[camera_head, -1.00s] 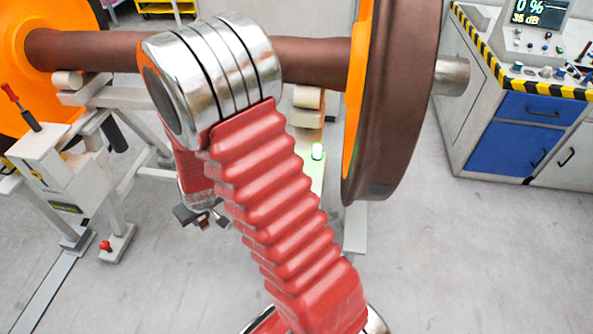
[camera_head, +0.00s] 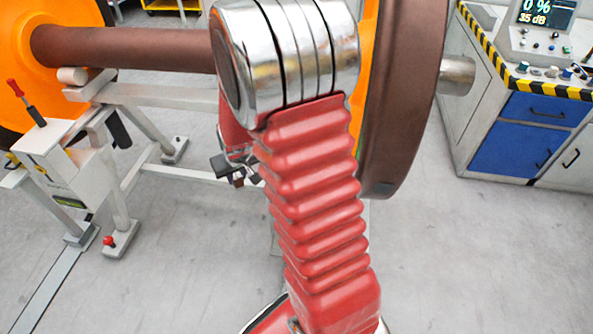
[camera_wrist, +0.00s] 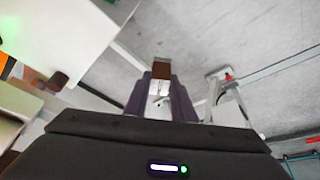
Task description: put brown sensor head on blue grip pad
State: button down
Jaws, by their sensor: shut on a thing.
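The brown sensor head (camera_wrist: 160,74) shows in the wrist view as a small brown block with a pale part below it. It sits between the two purple fingers of my gripper (camera_wrist: 161,96), which is shut on it. I cannot make out the blue grip pad in either view.
A brown axle (camera_head: 130,48) runs between an orange wheel (camera_head: 75,22) and a brown-rimmed wheel (camera_head: 405,95). A pale stand (camera_head: 55,160) with a red-handled tool (camera_head: 25,103) is at left. A cabinet with blue drawers (camera_head: 515,150) is at right. Clear floor lies in front.

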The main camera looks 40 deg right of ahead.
jog(key=s+d+r+m, duration=0.1)
jog(key=s+d+r, duration=0.1)
jog(key=d+r, duration=0.2)
jog(key=s+d+r+m+h, duration=0.1)
jog(key=s+d+r, duration=0.2)
jog(key=d, duration=0.5)
jog(key=s+d+r+m, duration=0.1)
jog(key=s+d+r, duration=0.2)
jog(key=d, duration=0.3)
jog(key=shift+r+m, duration=0.3)
jog(key=shift+r, duration=0.55)
jog(key=shift+s, duration=0.1)
jog(key=shift+f, duration=3.2)
jog(key=shift+f, duration=0.1)
jog(key=shift+f, duration=1.75)
